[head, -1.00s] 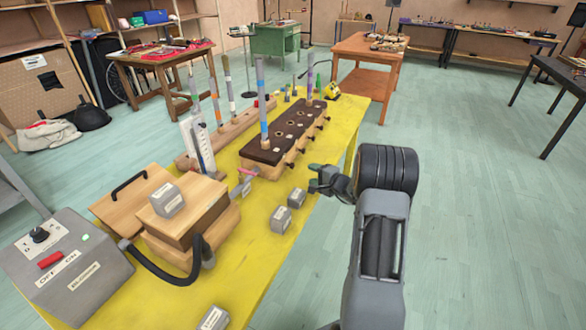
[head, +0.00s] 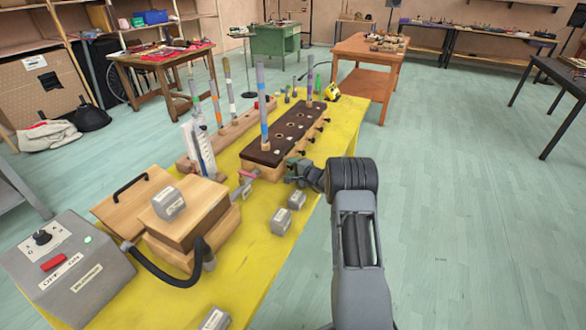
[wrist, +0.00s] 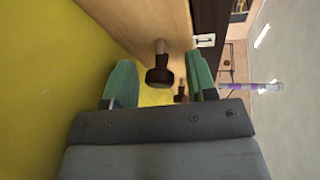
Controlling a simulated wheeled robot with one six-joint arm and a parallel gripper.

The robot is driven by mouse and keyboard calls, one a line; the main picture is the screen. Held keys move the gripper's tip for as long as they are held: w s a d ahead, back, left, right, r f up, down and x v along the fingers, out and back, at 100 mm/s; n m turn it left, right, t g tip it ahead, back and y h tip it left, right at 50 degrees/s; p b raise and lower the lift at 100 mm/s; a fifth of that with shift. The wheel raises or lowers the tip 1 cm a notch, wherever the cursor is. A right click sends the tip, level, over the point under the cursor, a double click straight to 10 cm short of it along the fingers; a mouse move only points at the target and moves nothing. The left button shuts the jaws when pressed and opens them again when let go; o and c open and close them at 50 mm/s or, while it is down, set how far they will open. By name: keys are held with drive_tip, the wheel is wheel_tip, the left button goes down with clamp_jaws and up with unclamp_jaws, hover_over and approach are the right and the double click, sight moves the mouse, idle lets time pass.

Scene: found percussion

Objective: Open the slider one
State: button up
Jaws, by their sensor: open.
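The slider box (head: 285,138) is a long wooden block with a dark top and several black knobs along its right side. In the wrist view a dark round knob on a wooden stem (wrist: 159,72) sticks out of the wooden side, near a small white label (wrist: 205,41) whose mark looks like a 1. My gripper (wrist: 160,78) is open, with its green fingers on either side of this knob. No contact shows. In the head view my gripper (head: 293,170) is at the near right end of the box and hides the nearest knob.
The box stands on a yellow table (head: 258,255). Small grey blocks (head: 281,221) (head: 297,199) lie just in front of my gripper. A pink-handled valve (head: 246,176) and a wooden bellows box (head: 190,222) stand to the left. The floor to the right is clear.

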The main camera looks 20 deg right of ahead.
drive_tip(key=shift+c, duration=0.3)
clamp_jaws()
drive_tip(key=shift+s+d+f+b, duration=0.2)
drive_tip(key=shift+s+d+b, duration=0.65)
drive_tip(key=shift+b, duration=0.4)
drive_tip(key=shift+s+d+r, duration=0.15)
drive_tip(key=shift+s+d, duration=0.05)
drive_tip(key=shift+s, duration=0.05)
drive_tip(key=shift+r, duration=0.1)
drive_tip(key=shift+o, duration=0.3)
unclamp_jaws()
